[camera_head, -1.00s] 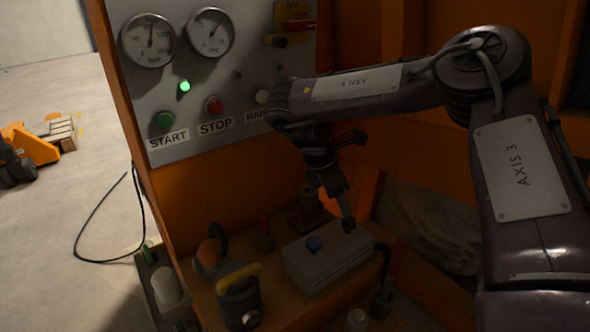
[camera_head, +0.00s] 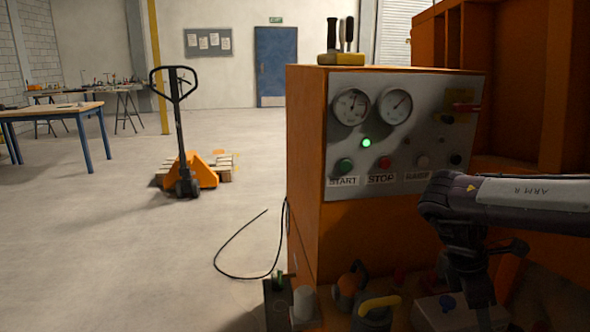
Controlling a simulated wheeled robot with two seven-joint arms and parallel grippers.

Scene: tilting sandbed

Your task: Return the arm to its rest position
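My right arm comes in from the right, with its white-plated link level in front of the orange cabinet's right side. My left arm and gripper are not in view.
The control panel (camera_head: 345,92) has two gauges, a lit green lamp (camera_head: 366,143) and START and STOP buttons. Tools, one yellow-handled (camera_head: 378,304), crowd the ledge below. A pallet truck (camera_head: 187,172) stands at left on open floor. A black cable (camera_head: 237,275) lies beside the cabinet.

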